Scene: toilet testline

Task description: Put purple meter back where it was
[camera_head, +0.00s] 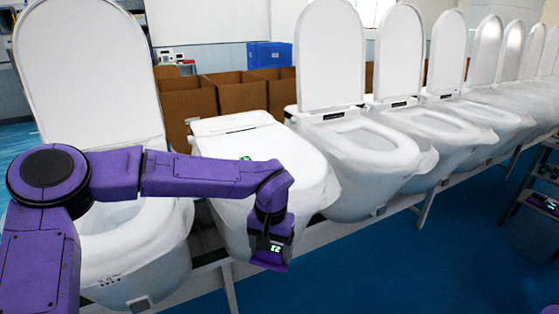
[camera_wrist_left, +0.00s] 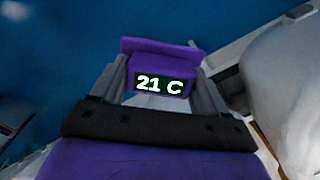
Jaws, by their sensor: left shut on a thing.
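My left arm comes in from the left in the head view. Its gripper (camera_head: 270,236) points down in front of the toilet with the closed white lid (camera_head: 262,143). It is shut on the purple meter (camera_head: 270,260), which hangs just beyond the front of that toilet, over the blue floor. A small green display (camera_head: 245,158) shows on the closed lid, partly behind my arm. My right gripper is not in view.
A row of open white toilets (camera_head: 365,140) runs to the right on a rail. One open toilet (camera_head: 140,240) is at the left under my arm. Brown boxes (camera_head: 235,92) stand behind. A dark rack (camera_head: 540,200) is at the right edge. The blue floor (camera_head: 410,265) in front is clear.

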